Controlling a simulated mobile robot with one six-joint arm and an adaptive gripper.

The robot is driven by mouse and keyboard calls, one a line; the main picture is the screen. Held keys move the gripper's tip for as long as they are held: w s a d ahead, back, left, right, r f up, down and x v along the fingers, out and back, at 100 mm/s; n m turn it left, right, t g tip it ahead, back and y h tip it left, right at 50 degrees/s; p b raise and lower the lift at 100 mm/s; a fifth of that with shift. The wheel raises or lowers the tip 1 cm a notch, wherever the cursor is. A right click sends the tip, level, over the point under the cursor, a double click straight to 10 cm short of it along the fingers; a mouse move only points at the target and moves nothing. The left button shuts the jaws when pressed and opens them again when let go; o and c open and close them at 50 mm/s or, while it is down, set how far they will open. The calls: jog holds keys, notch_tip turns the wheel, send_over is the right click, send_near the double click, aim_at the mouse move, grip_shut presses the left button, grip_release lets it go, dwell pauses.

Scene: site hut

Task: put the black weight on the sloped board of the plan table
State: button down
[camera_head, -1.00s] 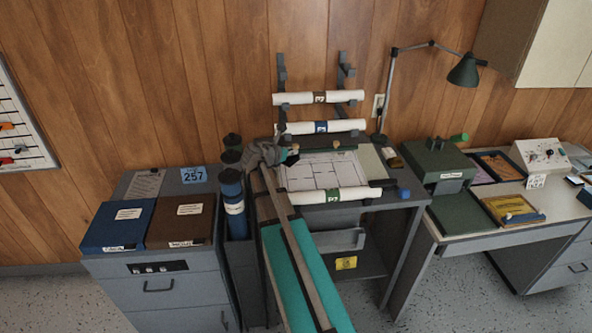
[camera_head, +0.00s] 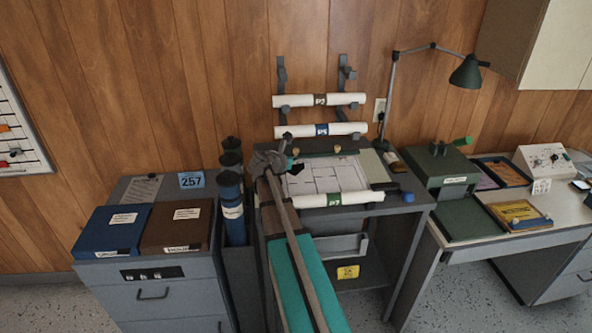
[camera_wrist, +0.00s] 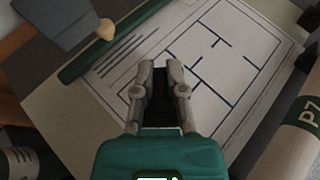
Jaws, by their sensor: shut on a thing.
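The plan table's sloped board (camera_head: 373,166) carries a white plan sheet (camera_head: 335,176), which also fills much of the wrist view (camera_wrist: 205,60). My gripper (camera_head: 290,167) is over the board's upper left part. In the wrist view my gripper's fingers (camera_wrist: 160,70) are shut on the black weight (camera_wrist: 161,98), a dark shape between them. In the head view the weight (camera_head: 297,169) shows as a small black patch at the fingertips, over the sheet's left side. I cannot tell whether its underside touches the board.
A white roll marked P7 (camera_head: 335,200) lies along the board's lower edge. A dark green strip with wooden knobs (camera_head: 337,148) runs along the top. Wall racks hold more rolls (camera_head: 320,130). Dark blue tubes (camera_head: 231,205) stand to the left. A lamp (camera_head: 466,72) stands to the right.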

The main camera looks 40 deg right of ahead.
aim_at(297, 169)
jog(key=shift+f, duration=0.1)
jog(key=shift+w+d+f+b, duration=0.2)
jog(key=shift+d+f+b, duration=0.15)
jog(key=shift+f+b, duration=1.55)
jog(key=shift+b, duration=0.1)
jog(key=shift+f+b, duration=0.4)
jog(key=c, duration=0.7)
grip_release()
jog(key=shift+r, duration=0.25)
